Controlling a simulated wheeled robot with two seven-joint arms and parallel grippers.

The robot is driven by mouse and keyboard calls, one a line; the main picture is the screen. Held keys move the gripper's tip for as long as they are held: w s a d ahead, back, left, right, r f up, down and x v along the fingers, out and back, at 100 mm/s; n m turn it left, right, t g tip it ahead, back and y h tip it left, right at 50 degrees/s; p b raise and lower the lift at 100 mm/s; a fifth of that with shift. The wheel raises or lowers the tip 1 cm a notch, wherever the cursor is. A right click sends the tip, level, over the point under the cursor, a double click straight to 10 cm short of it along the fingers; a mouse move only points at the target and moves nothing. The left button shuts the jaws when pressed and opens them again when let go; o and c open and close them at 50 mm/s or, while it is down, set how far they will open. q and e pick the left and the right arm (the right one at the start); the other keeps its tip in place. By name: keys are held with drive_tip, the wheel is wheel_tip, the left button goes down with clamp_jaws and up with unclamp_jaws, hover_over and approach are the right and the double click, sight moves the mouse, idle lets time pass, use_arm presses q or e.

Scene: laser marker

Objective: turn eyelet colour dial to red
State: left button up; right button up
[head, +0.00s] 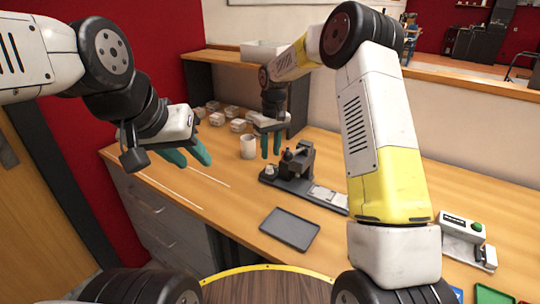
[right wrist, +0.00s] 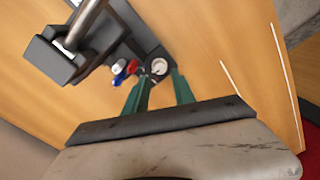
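A dark eyelet machine (head: 300,163) stands on a long dark base on the wooden table. In the right wrist view, a small cluster with red, blue and white parts, seemingly the colour dial (right wrist: 125,72), sits on the machine. A pale round cup (right wrist: 159,67) is beside it at the base's end. My right gripper (head: 271,156) points down above that end. In the right wrist view its green fingers (right wrist: 160,80) are apart with nothing between them; I cannot tell whether they touch anything. My left gripper (head: 195,160) is open and empty, above the table's left edge.
A white cup (head: 248,147) and several small containers (head: 217,117) stand behind. A dark tray (head: 289,229) lies in front of the machine. A white device with a green button (head: 464,233) is at right. The table's left front is mostly clear.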

sight(270, 167)
drive_tip(key=shift+f, duration=2.75)
drive_tip(key=shift+s, duration=0.1)
clamp_jaws()
